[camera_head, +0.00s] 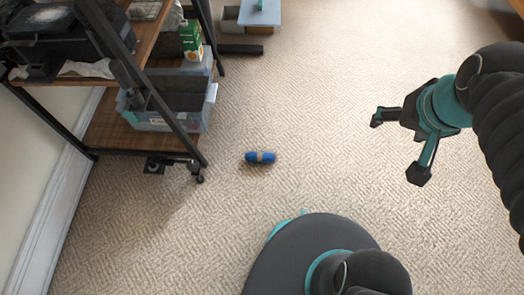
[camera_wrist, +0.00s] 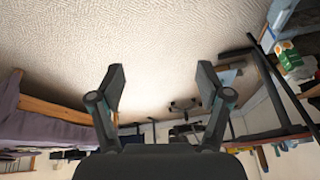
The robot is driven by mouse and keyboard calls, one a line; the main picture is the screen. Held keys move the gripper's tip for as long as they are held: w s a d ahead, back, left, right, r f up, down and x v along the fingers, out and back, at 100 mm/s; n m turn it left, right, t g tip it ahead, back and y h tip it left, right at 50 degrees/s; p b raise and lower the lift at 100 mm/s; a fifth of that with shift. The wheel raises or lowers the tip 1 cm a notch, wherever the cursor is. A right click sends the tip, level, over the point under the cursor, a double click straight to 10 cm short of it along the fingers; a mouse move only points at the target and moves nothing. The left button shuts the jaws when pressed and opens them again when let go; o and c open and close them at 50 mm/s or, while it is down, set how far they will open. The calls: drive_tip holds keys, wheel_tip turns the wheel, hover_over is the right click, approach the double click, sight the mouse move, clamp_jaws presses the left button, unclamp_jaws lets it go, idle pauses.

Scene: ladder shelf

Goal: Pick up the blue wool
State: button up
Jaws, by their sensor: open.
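The blue wool (camera_head: 260,157) is a small blue roll with a pale band around its middle. It lies on the carpet in the head view, to the right of the shelf's front foot. My gripper (camera_head: 395,145) is at the right of the head view, apart from the wool, with its fingers spread and nothing between them. In the wrist view my gripper (camera_wrist: 161,85) also shows open and empty. I cannot make out the wool in the wrist view.
A ladder shelf (camera_head: 125,65) with a dark frame stands at the left. A grey box (camera_head: 230,20) sits at the back. The carpet (camera_head: 330,110) around the wool is clear.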

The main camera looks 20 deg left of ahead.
drive_tip(key=w+a+f+m+g+y, duration=0.35)
drive_tip(key=w+a+f, duration=0.35)
drive_tip(key=w+f, duration=0.4)
drive_tip(key=w+a+f+m+g+y, duration=0.35)
drive_tip(key=w+a+f, duration=0.25)
drive_tip(key=w+f, duration=0.5)
drive_tip(key=m+g+y, duration=0.1)
drive_tip(key=m+y, duration=0.4)
drive_tip(key=m, duration=0.3)
approach(260, 157)
drive_tip(key=shift+y, duration=0.3)
drive_tip(key=a+f, duration=0.3)
drive_tip(key=a, duration=0.1)
drive_tip(key=shift+w+a+f, duration=0.15)
drive_tip(key=shift+a+f, duration=0.2)
drive_tip(key=shift+x, duration=2.65)
drive_tip(key=shift+d+f, duration=0.1)
drive_tip(key=shift+d, duration=0.05)
drive_tip(key=c, duration=1.2)
